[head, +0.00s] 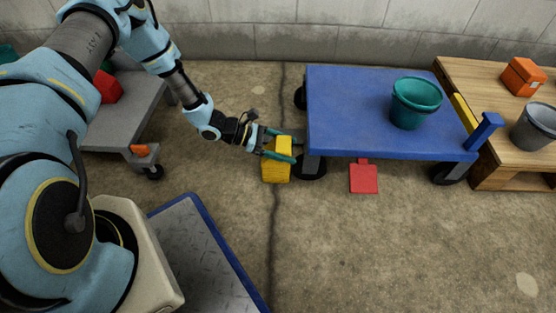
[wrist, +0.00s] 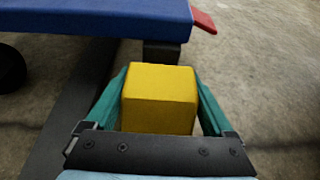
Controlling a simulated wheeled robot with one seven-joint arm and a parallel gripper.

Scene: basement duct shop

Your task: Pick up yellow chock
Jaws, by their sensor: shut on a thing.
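The yellow chock (head: 275,171) is a small block near the left front wheel of the blue cart (head: 345,115). In the wrist view the chock (wrist: 158,97) sits between the two teal fingers of my gripper (wrist: 160,110), which are shut on it from both sides. In the head view my gripper (head: 277,147) reaches it from the upper left. I cannot tell whether the chock touches the floor. Part of it is hidden by a finger.
The blue cart carries a teal bucket (head: 415,103). A wooden pallet table (head: 470,75) with an orange box (head: 522,77) and grey bucket (head: 534,127) stands right. A grey cart (head: 120,128) stands left. Front floor is open.

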